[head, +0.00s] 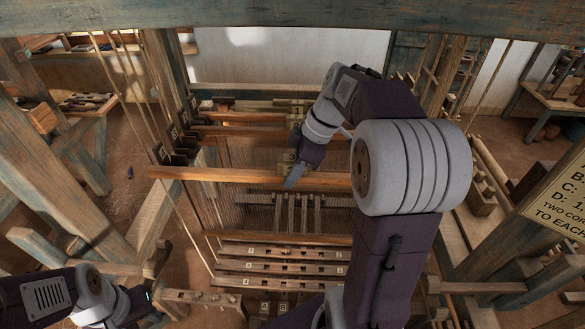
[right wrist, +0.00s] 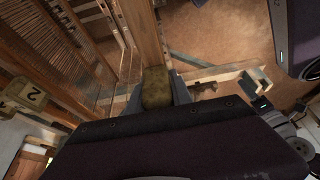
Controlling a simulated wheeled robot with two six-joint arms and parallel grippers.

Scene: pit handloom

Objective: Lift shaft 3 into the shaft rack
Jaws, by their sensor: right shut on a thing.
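Shaft 3 (head: 220,175) is a long orange-brown wooden bar lying crosswise over the loom in the head view. A yellowish block marked 3 (head: 286,157) sits near its middle. My right gripper (head: 294,181) is at this block, and in the right wrist view its fingers are shut on the block (right wrist: 157,90), with the bar (right wrist: 141,32) running away beyond it. Dark notched holders with small labels, seemingly the shaft rack (head: 181,158), stand at the left; the bar's left end overlaps them in the picture. My left gripper (head: 142,297) is low at the left, its jaws unclear.
Other shafts (head: 235,131) lie behind, and a block marked 2 (right wrist: 27,94) shows in the right wrist view. Numbered treadle-like bars (head: 285,267) lie in front. Thick posts (head: 45,140) and hanging cords flank the loom. A top beam (head: 300,13) crosses the view.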

